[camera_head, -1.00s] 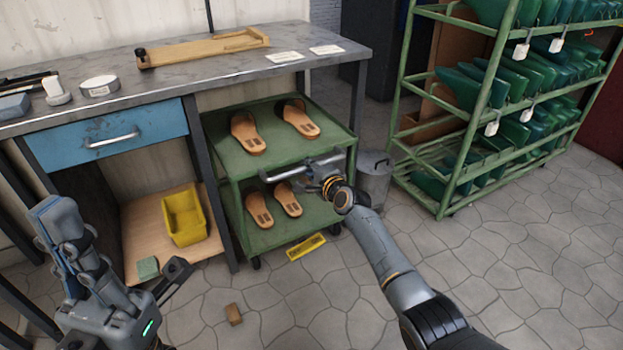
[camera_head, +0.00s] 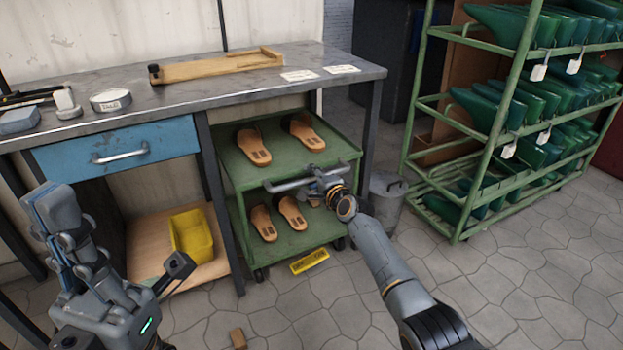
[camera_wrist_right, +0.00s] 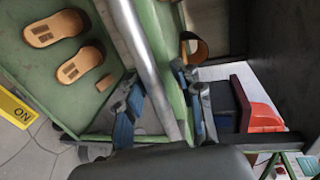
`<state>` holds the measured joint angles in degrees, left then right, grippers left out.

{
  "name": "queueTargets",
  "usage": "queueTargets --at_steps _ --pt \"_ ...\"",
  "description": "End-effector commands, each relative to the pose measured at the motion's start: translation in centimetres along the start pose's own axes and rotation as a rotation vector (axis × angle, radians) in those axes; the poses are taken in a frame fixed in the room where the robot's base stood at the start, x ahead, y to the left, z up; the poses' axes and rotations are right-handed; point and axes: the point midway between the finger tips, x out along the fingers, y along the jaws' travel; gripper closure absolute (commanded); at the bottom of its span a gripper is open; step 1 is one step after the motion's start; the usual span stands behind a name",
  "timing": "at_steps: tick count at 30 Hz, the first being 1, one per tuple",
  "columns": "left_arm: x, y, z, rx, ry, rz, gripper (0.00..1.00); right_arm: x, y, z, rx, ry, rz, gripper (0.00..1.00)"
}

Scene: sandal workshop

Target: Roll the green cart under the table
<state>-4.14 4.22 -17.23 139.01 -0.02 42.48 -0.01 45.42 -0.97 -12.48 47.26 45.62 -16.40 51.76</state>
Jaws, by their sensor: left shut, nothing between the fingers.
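The green cart (camera_head: 262,176) stands partly beneath the right part of the grey table (camera_head: 215,85). Its rear is under the tabletop and its front sticks out. Pairs of tan sandals lie on its upper and lower shelves. My right gripper (camera_head: 322,184) is at the cart's front handle (camera_head: 284,186). In the right wrist view, the handle (camera_wrist_right: 150,73) runs between my two blue-padded fingers (camera_wrist_right: 163,108), with a gap beside the right-hand finger. My left gripper (camera_head: 52,215) is shut and empty at the left, apart from the cart.
A table leg (camera_head: 217,200) stands just left of the cart. A metal bin (camera_head: 388,205) is close on the right, before a green rack (camera_head: 478,150) of green lasts. A yellow crate (camera_head: 193,237) sits on the low wooden shelf. A small block (camera_head: 238,338) lies on the floor.

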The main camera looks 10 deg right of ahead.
Motion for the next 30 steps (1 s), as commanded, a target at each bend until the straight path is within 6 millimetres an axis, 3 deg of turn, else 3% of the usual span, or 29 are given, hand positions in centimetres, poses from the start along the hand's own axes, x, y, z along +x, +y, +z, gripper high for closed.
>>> queueTargets --at_steps 14,30 --pt "0.0 0.0 0.0 0.001 0.000 -0.001 1.00 -0.8 0.3 0.3 0.002 -0.006 0.003 0.62" --pt "0.0 0.0 0.0 0.000 0.000 0.000 1.00 -8.3 0.3 0.0 0.001 0.000 0.004 0.62"
